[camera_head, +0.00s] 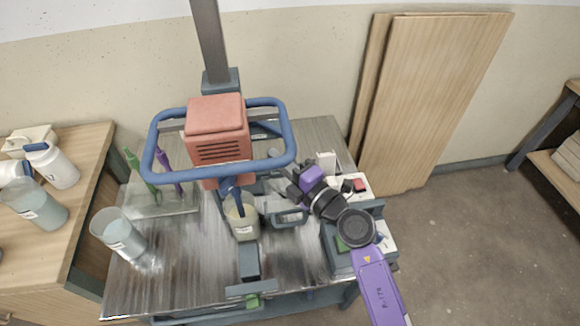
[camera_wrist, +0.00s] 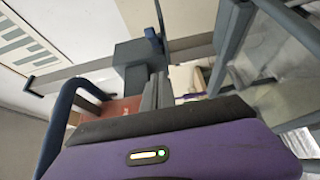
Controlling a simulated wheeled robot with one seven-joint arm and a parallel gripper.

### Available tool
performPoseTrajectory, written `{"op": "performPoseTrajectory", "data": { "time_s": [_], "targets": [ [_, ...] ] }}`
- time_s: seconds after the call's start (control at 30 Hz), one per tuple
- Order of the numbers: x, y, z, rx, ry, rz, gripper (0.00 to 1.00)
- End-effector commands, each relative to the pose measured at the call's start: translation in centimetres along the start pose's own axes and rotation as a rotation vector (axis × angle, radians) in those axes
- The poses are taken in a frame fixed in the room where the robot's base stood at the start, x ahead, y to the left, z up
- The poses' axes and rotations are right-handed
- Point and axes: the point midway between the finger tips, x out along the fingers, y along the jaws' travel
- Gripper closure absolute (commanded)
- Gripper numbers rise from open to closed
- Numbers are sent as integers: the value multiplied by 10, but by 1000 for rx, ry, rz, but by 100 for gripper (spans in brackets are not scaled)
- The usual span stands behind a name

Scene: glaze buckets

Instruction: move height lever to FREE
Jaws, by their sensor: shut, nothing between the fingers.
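The mixer has a red motor housing (camera_head: 217,130) inside a blue ring handle (camera_head: 152,150) and sits on a grey column (camera_head: 210,40). A dark grey collar (camera_head: 221,82) surrounds the column behind the housing; it also shows in the wrist view (camera_wrist: 133,55). A small blue lever-like part (camera_wrist: 153,37) stands by the collar in the wrist view. I cannot tell whether it is the height lever, and I see no FREE mark. My gripper (camera_head: 284,184) is shut and empty, right of the housing near the ring handle. Its dark fingers (camera_wrist: 156,92) point toward the collar in the wrist view.
A bucket (camera_head: 242,222) stands under the mixer. A clear beaker (camera_head: 118,235) and a rack (camera_head: 165,205) with green and purple tools are at left on the metal table (camera_head: 190,265). A control box (camera_head: 350,240) is at right, under my arm. Wooden boards (camera_head: 430,100) lean behind.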

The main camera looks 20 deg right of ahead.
Motion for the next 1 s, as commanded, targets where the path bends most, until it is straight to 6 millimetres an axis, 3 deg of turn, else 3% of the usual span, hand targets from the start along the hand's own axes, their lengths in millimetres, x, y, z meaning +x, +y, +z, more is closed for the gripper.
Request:
{"op": "performPoseTrajectory", "data": {
  "time_s": [0.13, 0.23, 0.43, 1.0],
  "targets": [
    [30, 1, 0, -2, 3, 0, 100],
    [32, -1, 18, -2, -4, 1, 100],
    [36, 0, 35, -1, -1, 0, 100],
    [36, -1, 40, 0, 12, 0, 100]
  ]
}}
